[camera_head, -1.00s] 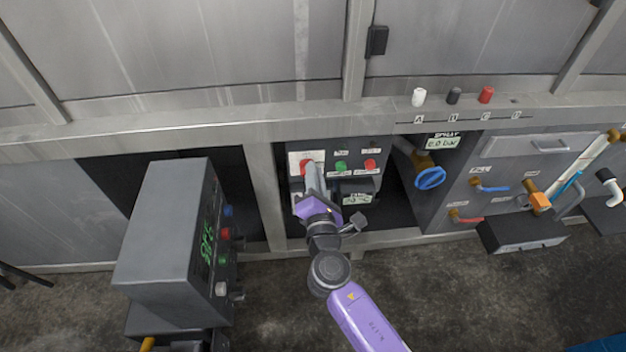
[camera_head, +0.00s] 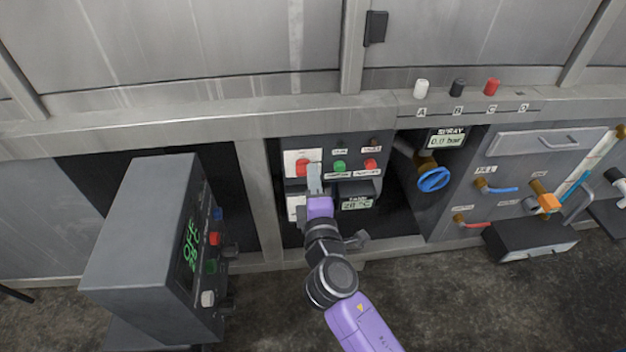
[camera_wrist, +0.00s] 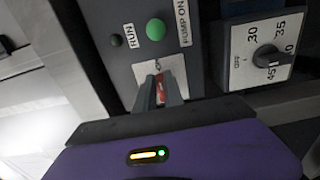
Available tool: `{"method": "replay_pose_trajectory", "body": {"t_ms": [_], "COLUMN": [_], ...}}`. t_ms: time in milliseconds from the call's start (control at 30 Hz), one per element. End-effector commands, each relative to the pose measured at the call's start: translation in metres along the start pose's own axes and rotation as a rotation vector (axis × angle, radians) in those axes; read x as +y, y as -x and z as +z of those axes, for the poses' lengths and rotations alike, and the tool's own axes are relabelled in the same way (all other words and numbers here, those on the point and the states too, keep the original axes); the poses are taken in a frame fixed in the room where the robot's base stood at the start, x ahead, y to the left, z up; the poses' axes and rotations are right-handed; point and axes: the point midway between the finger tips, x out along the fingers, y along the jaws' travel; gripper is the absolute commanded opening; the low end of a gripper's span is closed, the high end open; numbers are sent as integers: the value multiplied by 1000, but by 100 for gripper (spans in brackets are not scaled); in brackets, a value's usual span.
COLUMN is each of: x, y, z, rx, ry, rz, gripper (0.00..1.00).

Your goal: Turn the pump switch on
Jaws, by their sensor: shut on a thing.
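The control panel (camera_head: 325,150) sits in the recess under the large metal tank. At its left is a red switch (camera_head: 302,168) on a white plate (camera_head: 291,157). My gripper (camera_head: 314,176) is at this switch; in the wrist view its two fingers are shut on the red switch (camera_wrist: 160,92), which shows only as a narrow strip between them. A green button (camera_wrist: 155,29) labelled PUMP ON is just beyond, untouched; it shows right of my gripper in the head view (camera_head: 340,167). The RUN lamp (camera_wrist: 116,40) beside it is dark.
A red button (camera_head: 371,165) is right of the green one. A dial (camera_wrist: 266,58) with temperature marks and OFF is close to my gripper. A grey box with a green display (camera_head: 190,245) stands to the left. A blue valve wheel (camera_head: 433,179) is to the right.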

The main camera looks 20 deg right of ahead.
Motion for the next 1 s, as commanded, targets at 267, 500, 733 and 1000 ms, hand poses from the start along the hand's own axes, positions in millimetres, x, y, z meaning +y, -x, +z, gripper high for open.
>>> {"method": "replay_pose_trajectory", "body": {"t_ms": [267,500,733,1000], "x": [-2,-2,-1,-1], "y": [1,1,0,6], "z": [0,0,0,0], "rx": [-1,-1,-1,0], "ry": [-17,-16,-15,-14], "rz": [-4,-4,-2,-2], "gripper": [0,15,35,35]}}
